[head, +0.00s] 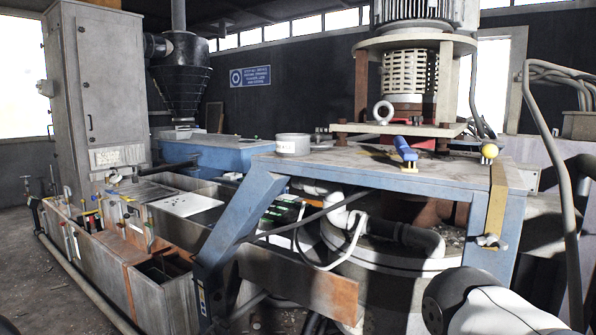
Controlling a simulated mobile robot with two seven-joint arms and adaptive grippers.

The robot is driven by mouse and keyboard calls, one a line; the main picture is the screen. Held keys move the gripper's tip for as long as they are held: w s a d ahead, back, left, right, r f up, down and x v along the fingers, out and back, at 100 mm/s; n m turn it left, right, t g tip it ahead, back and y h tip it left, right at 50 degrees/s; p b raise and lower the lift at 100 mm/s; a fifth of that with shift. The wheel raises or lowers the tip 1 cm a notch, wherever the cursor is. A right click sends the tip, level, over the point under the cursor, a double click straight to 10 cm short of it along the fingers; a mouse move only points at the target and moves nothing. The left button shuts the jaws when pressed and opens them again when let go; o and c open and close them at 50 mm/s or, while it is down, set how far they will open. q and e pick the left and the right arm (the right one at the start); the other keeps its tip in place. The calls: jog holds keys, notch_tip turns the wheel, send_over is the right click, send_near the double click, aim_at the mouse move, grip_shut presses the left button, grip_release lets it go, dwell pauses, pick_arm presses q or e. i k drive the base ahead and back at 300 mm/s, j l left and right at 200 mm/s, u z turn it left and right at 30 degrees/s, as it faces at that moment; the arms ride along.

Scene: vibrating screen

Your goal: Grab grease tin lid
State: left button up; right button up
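A short, round grey tin (292,144) stands upright on the blue-edged bench top (350,160), near its left back corner. Its top looks flat and pale. I take it for the grease tin, but I cannot tell the lid apart from the body at this size. Neither of my grippers is in view. A white and black link of my own arm shows at the bottom right, well below and to the right of the tin.
A yellow knob (489,150) is at the right end. The bench top around the tin looks mostly clear.

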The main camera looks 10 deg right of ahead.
aim_at(317, 145)
jog(key=i+z, duration=0.5)
jog(key=i+j+z, duration=0.15)
jog(key=j+z, duration=0.3)
jog(key=j, duration=0.35)
jog(key=j+z, duration=0.45)
jog(key=j, duration=0.4)
